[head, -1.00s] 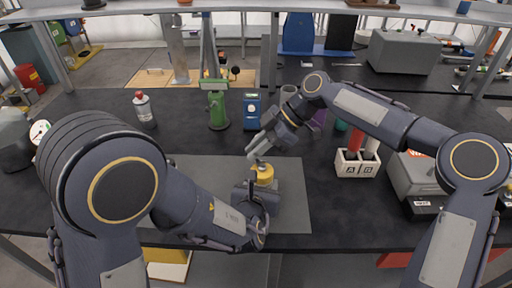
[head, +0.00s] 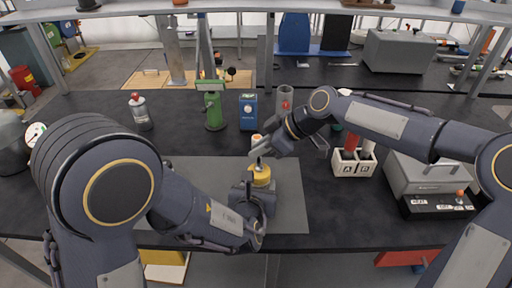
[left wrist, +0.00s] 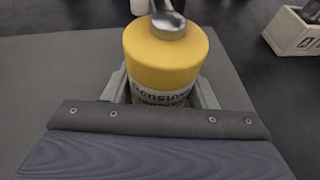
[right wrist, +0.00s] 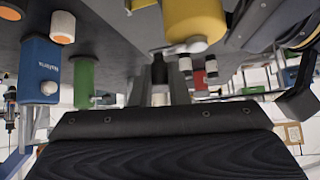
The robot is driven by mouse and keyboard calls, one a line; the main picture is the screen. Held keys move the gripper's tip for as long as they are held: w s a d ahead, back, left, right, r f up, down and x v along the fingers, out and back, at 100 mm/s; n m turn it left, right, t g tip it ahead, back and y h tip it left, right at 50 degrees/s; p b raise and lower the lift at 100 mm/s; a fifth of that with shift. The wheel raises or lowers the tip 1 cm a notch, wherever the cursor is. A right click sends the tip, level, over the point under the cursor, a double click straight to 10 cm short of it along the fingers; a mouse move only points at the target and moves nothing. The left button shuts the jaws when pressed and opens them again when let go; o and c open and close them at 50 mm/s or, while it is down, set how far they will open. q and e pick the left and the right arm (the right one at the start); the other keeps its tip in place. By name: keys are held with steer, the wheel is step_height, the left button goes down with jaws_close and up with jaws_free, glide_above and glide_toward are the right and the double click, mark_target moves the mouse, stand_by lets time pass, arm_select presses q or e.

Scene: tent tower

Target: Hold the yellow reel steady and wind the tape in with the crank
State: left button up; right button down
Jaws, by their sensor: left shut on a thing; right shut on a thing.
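The yellow reel (head: 261,178) stands upright on the grey mat in the head view. It has a dark-lettered white band in the left wrist view (left wrist: 160,65). My left gripper (head: 243,192) is shut around the reel's sides, one finger on each side. A grey metal crank (left wrist: 168,24) sits on the reel's top. My right gripper (head: 260,152) is just above the reel, shut on the crank's handle. In the right wrist view the crank arm (right wrist: 183,47) runs from the reel to the dark handle (right wrist: 160,70) between the fingers. I cannot make out the tape.
Behind the mat stand a green device (head: 214,108), a blue box (head: 248,110) and a spray bottle (head: 140,110). An A/B crate (head: 350,166) and a grey machine (head: 430,180) are at right. The left of the mat (head: 200,170) is clear.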

steer(key=shift+s+d+m+t+h, duration=0.85)
steer(key=shift+m+h, duration=0.95)
steer(key=shift+m, duration=1.15)
steer(key=shift+s+d+m+t+h, duration=0.45)
steer(key=shift+m+t+h, duration=1.1)
steer(key=shift+m, duration=1.45)
steer(key=shift+s+d+m+t+h, duration=0.5)
steer(key=shift+s+m+t+h, duration=0.25)
steer(key=shift+m+h, duration=1.75)
steer(key=shift+m+y, duration=0.35)
steer(key=shift+m, duration=0.2)
steer(key=c, duration=1.5)
jaws_free()
steer(key=shift+o, duration=0.5)
